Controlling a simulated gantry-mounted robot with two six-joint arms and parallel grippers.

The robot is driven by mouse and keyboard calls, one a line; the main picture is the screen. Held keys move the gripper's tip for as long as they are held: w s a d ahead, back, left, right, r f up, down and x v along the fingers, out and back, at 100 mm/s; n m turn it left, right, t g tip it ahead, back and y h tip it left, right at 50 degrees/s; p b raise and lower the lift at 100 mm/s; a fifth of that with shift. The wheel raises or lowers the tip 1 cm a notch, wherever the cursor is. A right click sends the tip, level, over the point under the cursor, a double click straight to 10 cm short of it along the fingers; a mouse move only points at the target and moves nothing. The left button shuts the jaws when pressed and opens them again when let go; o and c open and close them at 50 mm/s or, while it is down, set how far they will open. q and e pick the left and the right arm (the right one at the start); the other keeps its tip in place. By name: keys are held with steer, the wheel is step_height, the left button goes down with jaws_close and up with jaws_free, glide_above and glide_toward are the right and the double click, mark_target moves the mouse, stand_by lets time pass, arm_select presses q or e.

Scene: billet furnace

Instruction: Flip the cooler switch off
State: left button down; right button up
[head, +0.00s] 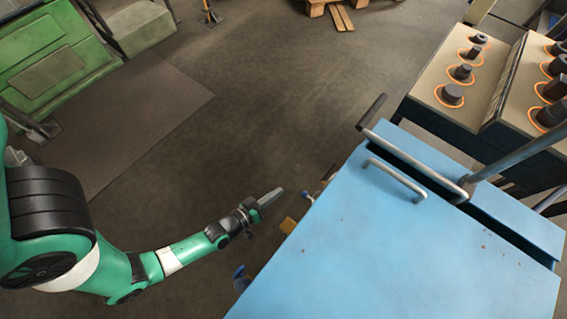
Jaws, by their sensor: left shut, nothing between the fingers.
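I cannot make out a cooler switch for certain. A large blue cabinet (400,255) fills the lower right, with a metal handle (397,178) and a longer bar handle (415,160) on top. Small fittings (318,187) stick out from its left side, too small to identify. My left gripper (272,196) is shut and empty, pointing right, a short way left of these fittings and apart from them. The cabinet's left side face is mostly hidden from above. My right gripper is not in view.
A cream-topped bench (436,92) at the upper right holds several dark billets in glowing orange rings. A green machine (55,62) stands at the upper left by a dark floor mat (135,120). A wooden pallet (338,17) lies at the back. The middle floor is clear.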

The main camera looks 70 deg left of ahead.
arm_select(q)
steer(key=p+v, duration=0.1)
steer(key=v, duration=0.6)
steer(key=shift+p, duration=0.35)
steer(key=shift+d+f, duration=0.1)
steer(key=shift+f, duration=0.05)
